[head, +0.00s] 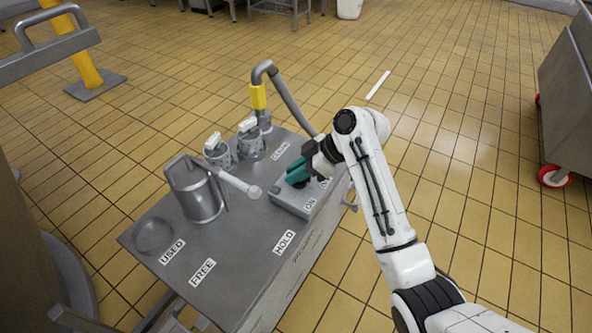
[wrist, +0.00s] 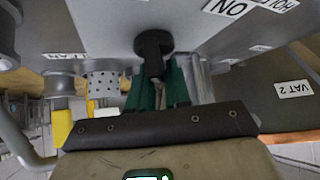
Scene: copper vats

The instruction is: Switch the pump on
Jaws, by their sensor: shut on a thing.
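The switch box (head: 289,202) is a grey box on the steel cart's top, with an ON label (head: 310,203) at its near side. A second label on its right is partly hidden by my gripper. A black knob (head: 299,184) on the box shows just under my green fingers. My gripper (head: 297,174) reaches it from the upper right. In the wrist view the black knob (wrist: 153,42) has a round base and a narrow grip, and my gripper (wrist: 155,72) is shut on that grip. The ON label (wrist: 228,8) lies to its right. The knob's exact setting is hard to tell.
The cart top (head: 235,262) carries a steel jug (head: 195,190), two capped fittings (head: 250,140) and a hooked pipe with a yellow sleeve (head: 258,97). Labels read USED, FREE and HOLD.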

